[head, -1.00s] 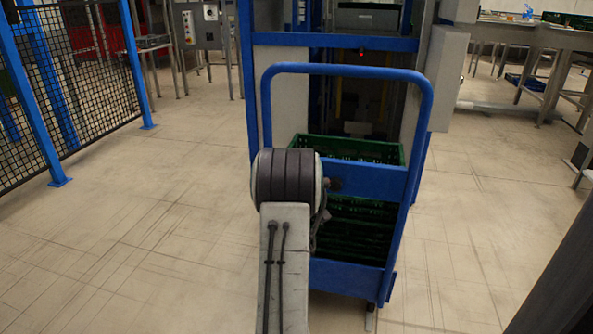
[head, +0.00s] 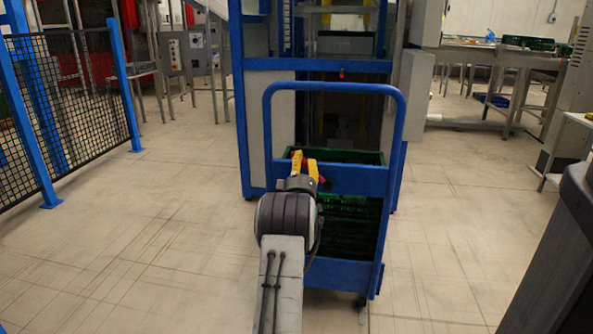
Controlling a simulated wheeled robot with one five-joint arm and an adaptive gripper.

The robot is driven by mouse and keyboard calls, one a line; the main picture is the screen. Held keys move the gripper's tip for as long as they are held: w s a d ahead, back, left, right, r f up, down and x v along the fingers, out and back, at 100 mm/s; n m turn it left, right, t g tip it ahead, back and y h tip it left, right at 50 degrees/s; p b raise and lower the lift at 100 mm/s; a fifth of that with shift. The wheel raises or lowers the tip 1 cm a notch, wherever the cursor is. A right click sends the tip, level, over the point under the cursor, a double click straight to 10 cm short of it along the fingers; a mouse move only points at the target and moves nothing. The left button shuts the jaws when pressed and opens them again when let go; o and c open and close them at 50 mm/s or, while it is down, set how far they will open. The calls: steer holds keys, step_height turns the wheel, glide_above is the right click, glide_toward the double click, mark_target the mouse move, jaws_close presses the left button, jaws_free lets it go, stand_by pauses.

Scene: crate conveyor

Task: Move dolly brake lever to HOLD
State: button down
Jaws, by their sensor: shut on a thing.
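The blue dolly (head: 393,170) stands in front of me, with green crates (head: 350,156) stacked in it. A small red part with a dark end, which appears to be the brake lever (head: 313,170), shows at the left of its blue crossbar. My gripper (head: 302,163), with yellow fingers, is at this red part and shut on it. My own arm hides the lower left of the dolly. The HOLD marking and the lever's exact setting cannot be read.
A blue-framed machine (head: 260,64) stands right behind the dolly. A black mesh fence with blue posts (head: 75,95) is at the left. A steel table (head: 470,50) is at the back right. The floor on both sides of the dolly is clear.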

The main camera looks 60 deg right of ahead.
steer(key=shift+r, duration=0.1)
stand_by(0.3)
steer(key=c, duration=0.8)
jaws_free()
steer(key=shift+c, duration=0.2)
steer(key=shift+s, duration=0.1)
steer(key=v, duration=1.2)
